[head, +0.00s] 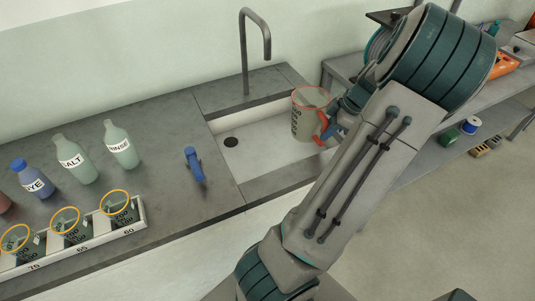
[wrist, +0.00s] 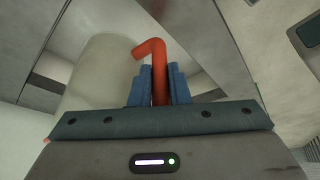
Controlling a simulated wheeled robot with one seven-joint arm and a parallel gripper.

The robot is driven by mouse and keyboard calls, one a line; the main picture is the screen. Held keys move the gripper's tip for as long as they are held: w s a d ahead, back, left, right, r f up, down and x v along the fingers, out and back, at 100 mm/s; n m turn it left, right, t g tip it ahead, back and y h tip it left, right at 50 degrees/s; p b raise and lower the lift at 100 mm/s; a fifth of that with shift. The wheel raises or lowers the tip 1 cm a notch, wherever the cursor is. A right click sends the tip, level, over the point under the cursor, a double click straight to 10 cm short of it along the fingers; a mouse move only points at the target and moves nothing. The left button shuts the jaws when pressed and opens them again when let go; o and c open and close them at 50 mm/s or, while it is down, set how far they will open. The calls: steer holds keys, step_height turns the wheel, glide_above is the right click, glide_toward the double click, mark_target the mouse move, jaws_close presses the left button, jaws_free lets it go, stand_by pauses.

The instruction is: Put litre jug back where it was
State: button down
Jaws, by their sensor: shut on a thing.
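The litre jug (head: 308,118) is a translucent grey-green vessel with a red rim, dark markings and a red handle. It is upright in the head view, in front of the right part of the sink. Whether it touches the sink cannot be told. My gripper (head: 330,131) is at the jug's right side, shut on the red handle. In the wrist view the blue fingers of my gripper (wrist: 159,88) close around the handle, and the pale jug body (wrist: 98,75) is at the left. The jug's base is partly hard to make out.
The sink (head: 260,150) has a tall tap (head: 248,50) behind it. Bottles labelled RINSE (head: 120,145), SALT (head: 75,160) and DYE (head: 33,180) stand further left, behind a white rack (head: 85,246) of beakers. A shelf unit (head: 400,170) stands at right.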

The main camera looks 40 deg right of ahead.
steer(key=shift+w+a+r+n+b, duration=0.15)
steer(key=shift+a+b, duration=0.3)
steer(key=shift+b, duration=0.6)
steer(key=shift+w+a+f+n+b, duration=0.15)
steer(key=shift+a+b, duration=0.3)
steer(key=shift+b, duration=0.6)
steer(key=w+a+f, duration=0.3)
steer(key=w+f, duration=0.7)
steer(key=w, duration=0.1)
steer(key=shift+w+a, duration=0.2)
steer(key=shift+a, duration=0.15)
steer(key=shift+f, duration=0.2)
steer(key=c, duration=1.4)
jaws_free()
steer(key=shift+o, duration=0.2)
